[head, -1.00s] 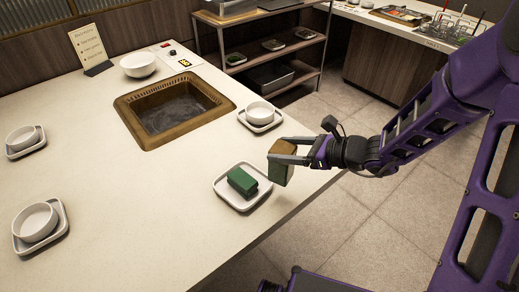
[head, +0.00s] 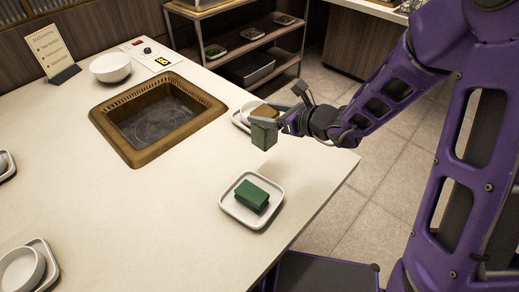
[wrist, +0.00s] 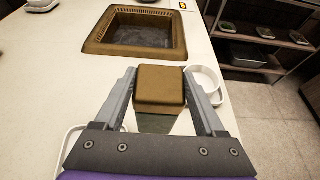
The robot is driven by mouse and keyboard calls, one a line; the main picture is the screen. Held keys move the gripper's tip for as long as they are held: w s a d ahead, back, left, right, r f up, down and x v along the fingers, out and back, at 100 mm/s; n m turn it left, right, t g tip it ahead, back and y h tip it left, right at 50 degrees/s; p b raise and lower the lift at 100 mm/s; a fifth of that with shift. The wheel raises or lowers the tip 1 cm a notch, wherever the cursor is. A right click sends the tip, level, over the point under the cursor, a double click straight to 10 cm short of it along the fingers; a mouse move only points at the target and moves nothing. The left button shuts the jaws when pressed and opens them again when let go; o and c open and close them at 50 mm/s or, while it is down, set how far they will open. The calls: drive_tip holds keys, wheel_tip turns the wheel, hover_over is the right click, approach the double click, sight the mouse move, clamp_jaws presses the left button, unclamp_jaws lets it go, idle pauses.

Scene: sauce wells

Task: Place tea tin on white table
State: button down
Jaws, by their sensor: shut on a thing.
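The tea tin (head: 264,134) is a green box with a brown top. My gripper (head: 272,112) is shut on it and holds it upright above the right part of the white table (head: 150,215). In the wrist view the tin's brown top (wrist: 160,84) shows between the two grey fingers of my gripper (wrist: 160,88). In the head view the tin partly hides a bowl on a small tray behind it.
A square tray (head: 231,207) with a green block (head: 251,195) on it lies in front of the tin. A brown-framed sunken basin (head: 158,118) is to the left. A white bowl (head: 110,68) and a menu stand (head: 52,52) are behind. Bare tabletop lies left of the tray.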

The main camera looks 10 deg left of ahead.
sight(272, 143)
wheel_tip(272, 143, down, 10)
drive_tip(key=shift+r+b, duration=0.1)
drive_tip(key=shift+b, duration=0.85)
drive_tip(key=shift+f+b, duration=0.25)
drive_tip(key=shift+b, duration=0.05)
unclamp_jaws()
drive_tip(key=shift+r, duration=0.1)
